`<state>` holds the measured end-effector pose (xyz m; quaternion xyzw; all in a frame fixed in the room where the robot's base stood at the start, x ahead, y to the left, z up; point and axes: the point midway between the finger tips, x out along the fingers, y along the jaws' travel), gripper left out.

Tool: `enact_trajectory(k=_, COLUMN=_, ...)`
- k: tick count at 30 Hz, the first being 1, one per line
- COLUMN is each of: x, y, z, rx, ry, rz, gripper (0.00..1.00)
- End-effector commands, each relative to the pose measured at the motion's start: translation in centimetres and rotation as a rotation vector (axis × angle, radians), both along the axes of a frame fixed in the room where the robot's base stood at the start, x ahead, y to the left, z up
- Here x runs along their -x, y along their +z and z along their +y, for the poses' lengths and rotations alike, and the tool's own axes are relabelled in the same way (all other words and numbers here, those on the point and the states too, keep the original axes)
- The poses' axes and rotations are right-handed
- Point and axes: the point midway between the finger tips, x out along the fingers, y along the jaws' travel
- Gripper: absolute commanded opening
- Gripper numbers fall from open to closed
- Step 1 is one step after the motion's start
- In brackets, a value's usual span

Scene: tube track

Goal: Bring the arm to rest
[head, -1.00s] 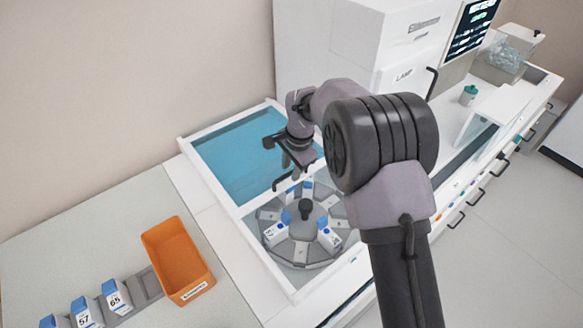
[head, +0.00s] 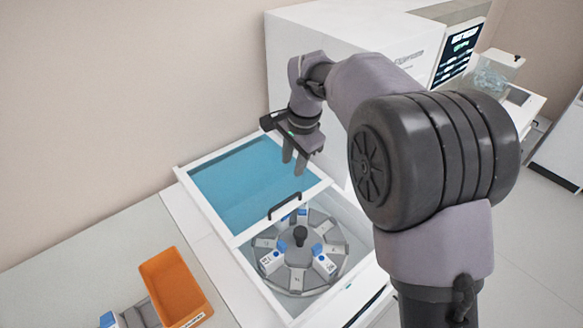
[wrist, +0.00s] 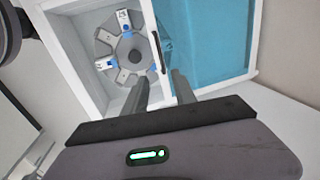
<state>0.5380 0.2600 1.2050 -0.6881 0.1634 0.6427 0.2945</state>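My gripper (head: 295,163) is raised above the analyzer's sample bay, over the blue cover, with its fingers pointing down. In the wrist view my gripper (wrist: 162,92) shows its two fingers apart with nothing between them. Below it is a round grey carousel (head: 296,279) holding several white, blue-topped packs, such as a white pack (head: 272,262) at its left. The carousel (wrist: 119,62) also shows in the wrist view. The blue sliding cover (head: 240,175) lies over the back part of the bay, and the carousel part is uncovered.
An orange bin (head: 172,287) stands on the counter at the lower left, beside a grey rack (head: 140,312) partly cut off by the frame. The white analyzer body (head: 300,50) rises behind the bay. A black handle (head: 285,206) stands up from the cover's front edge.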

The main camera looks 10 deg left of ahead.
Motion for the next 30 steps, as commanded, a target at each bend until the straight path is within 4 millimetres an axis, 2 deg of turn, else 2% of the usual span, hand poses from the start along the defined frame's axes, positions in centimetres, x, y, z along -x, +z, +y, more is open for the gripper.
enact_trajectory(k=13, x=0.1, y=0.1, z=-0.2, rx=-0.001, ry=0.001, rz=-0.002, gripper=0.33)
enact_trajectory(k=15, x=0.6, y=0.7, z=-1.3, rx=-0.007, ry=0.008, rz=-0.018, gripper=0.33)
enact_trajectory(k=17, x=1.8, y=1.7, z=-3.6, rx=-0.016, ry=0.021, rz=-0.045, gripper=0.33)
enact_trajectory(k=20, x=5.8, y=3.3, z=-8.8, rx=-0.027, ry=0.063, rz=-0.118, gripper=0.33)
enact_trajectory(k=21, x=7.9, y=3.6, z=-11.0, rx=-0.027, ry=0.083, rz=-0.151, gripper=0.33)
enact_trajectory(k=23, x=11.2, y=3.5, z=-13.8, rx=-0.025, ry=0.109, rz=-0.201, gripper=0.33)
enact_trajectory(k=24, x=13.6, y=3.0, z=-15.5, rx=-0.019, ry=0.127, rz=-0.233, gripper=0.33)
enact_trajectory(k=27, x=19.4, y=0.8, z=-18.8, rx=0.003, ry=0.168, rz=-0.314, gripper=0.33)
enact_trajectory(k=30, x=24.0, y=-2.1, z=-20.8, rx=0.031, ry=0.201, rz=-0.378, gripper=0.33)
